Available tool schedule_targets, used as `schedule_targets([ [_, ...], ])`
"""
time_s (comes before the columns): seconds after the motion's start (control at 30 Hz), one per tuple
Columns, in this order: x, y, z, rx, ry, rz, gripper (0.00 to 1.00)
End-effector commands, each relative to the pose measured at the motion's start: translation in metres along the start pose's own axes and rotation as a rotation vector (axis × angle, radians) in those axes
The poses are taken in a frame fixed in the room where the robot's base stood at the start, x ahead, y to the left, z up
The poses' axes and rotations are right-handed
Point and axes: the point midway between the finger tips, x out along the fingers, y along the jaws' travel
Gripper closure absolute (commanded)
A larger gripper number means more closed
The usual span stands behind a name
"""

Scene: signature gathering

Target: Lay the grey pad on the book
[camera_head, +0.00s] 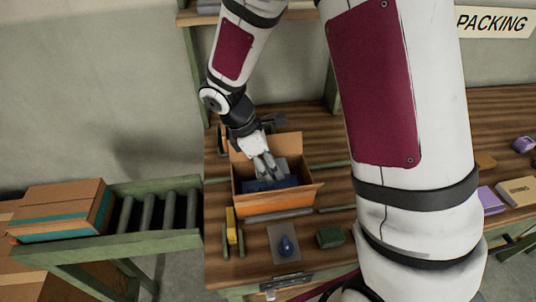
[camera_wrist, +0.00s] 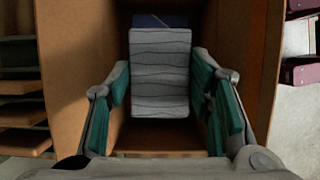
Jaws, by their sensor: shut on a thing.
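The grey pad (camera_wrist: 160,75), marked with wavy dark lines, is between the fingers of my gripper (camera_wrist: 162,88) in the wrist view. In the head view my gripper (camera_head: 264,166) reaches down into an open cardboard box (camera_head: 285,203), and the pad's grey surface (camera_head: 282,164) shows partly beside the fingers. The dark blue book (camera_head: 270,184) lies in the box. In the wrist view a strip of the book (camera_wrist: 160,20) shows past the pad's far edge. The pad hides most of the book there, and I cannot tell whether they touch.
The box stands on a wooden table (camera_head: 232,265), with its walls close around my gripper. In front lie a yellow item (camera_head: 231,226), a dark blue object (camera_head: 286,246) on a grey sheet and a green block (camera_head: 330,237).

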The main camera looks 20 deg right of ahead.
Motion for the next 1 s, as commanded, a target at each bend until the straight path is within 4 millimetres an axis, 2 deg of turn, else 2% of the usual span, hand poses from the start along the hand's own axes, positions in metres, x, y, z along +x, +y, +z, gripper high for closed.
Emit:
schedule_targets([
  [0.3, 0.034, 0.001, -0.014, -0.003, -0.001, -0.002, 0.71],
  [0.5, 0.048, 0.001, -0.02, -0.002, -0.001, -0.001, 0.71],
  [1.0, 0.054, 0.0, -0.022, -0.001, 0.0, 0.0, 0.71],
])
